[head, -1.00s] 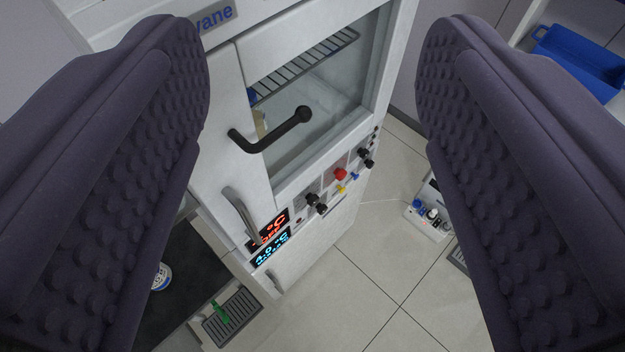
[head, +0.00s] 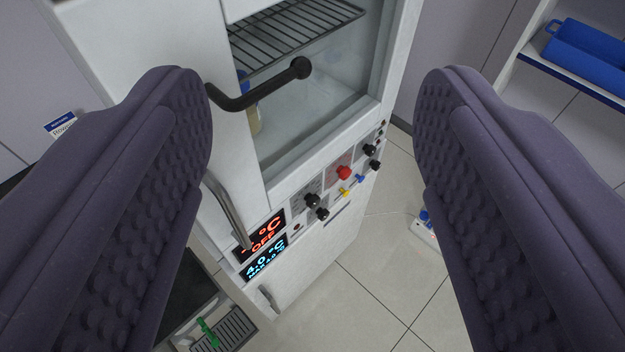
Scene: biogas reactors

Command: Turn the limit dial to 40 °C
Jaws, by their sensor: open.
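A tall white cabinet (head: 340,245) with a control panel stands between my fingers. The panel has black knobs, an upper-left one (head: 312,200), a lower one (head: 322,214) and a pair at the right (head: 369,150), plus a red knob (head: 343,173). Their scale marks are too small to read, so I cannot tell which is the limit dial. A red display (head: 265,232) reads °C and OFF. A blue display (head: 264,258) reads 4.0 °C, with a smaller line starting MAX. My gripper (head: 315,100) is open and empty, apart from the panel; its left finger hides part of the cabinet.
A black handle (head: 262,95) sticks out from the glass door, and a metal handle (head: 226,210) is beside the displays. A blue bin (head: 590,55) is on a shelf at right. A grate (head: 232,328) with a green item lies below.

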